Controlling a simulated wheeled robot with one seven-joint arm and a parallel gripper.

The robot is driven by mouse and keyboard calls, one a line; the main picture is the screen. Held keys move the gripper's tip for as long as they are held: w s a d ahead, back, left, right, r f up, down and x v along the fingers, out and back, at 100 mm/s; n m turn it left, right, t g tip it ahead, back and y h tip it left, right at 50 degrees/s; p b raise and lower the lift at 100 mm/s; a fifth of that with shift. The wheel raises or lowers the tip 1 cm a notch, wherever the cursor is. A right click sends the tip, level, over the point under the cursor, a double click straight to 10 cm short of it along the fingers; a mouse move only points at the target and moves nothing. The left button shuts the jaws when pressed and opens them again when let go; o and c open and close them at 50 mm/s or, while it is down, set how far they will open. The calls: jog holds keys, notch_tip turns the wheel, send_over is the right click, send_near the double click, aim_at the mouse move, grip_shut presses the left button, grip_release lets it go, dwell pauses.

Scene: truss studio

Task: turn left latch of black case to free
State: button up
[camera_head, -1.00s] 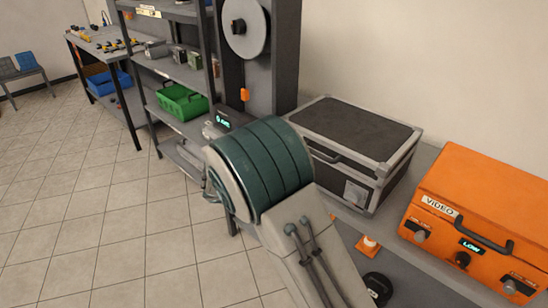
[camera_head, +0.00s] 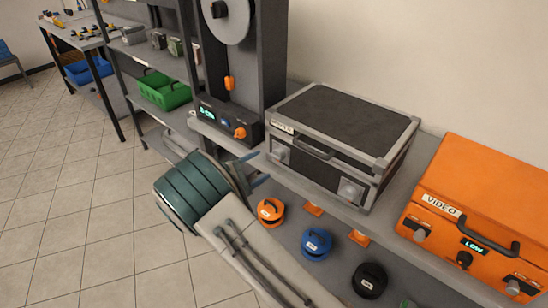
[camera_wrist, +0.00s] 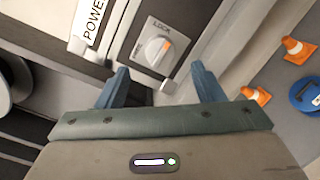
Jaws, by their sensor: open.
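The black case (camera_head: 345,125) with grey edges sits closed on the bench. Its left latch (camera_head: 280,152) is on the front face below a small label; the right latch (camera_head: 350,190) is at the other end. In the wrist view, one latch (camera_wrist: 154,50) is a pale round knob on a square plate, beside a POWER label (camera_wrist: 91,22). In the head view my gripper (camera_head: 257,170) is just left of the left latch.
An orange VIDEO case (camera_head: 480,205) stands to the right. A dark machine with a reel (camera_head: 225,20) stands to the left. Orange, blue (camera_head: 317,242) and black round objects and small orange cones (camera_head: 359,238) lie below the black case's front.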

aim_at(274, 158)
jog(key=x, duration=0.5)
jog(key=shift+w+d, duration=0.25)
jog(key=shift+d, duration=0.1)
jog(key=c, duration=1)
jog(key=shift+o, duration=0.2)
jog(key=shift+d, duration=0.2)
jog(key=shift+a, duration=0.1)
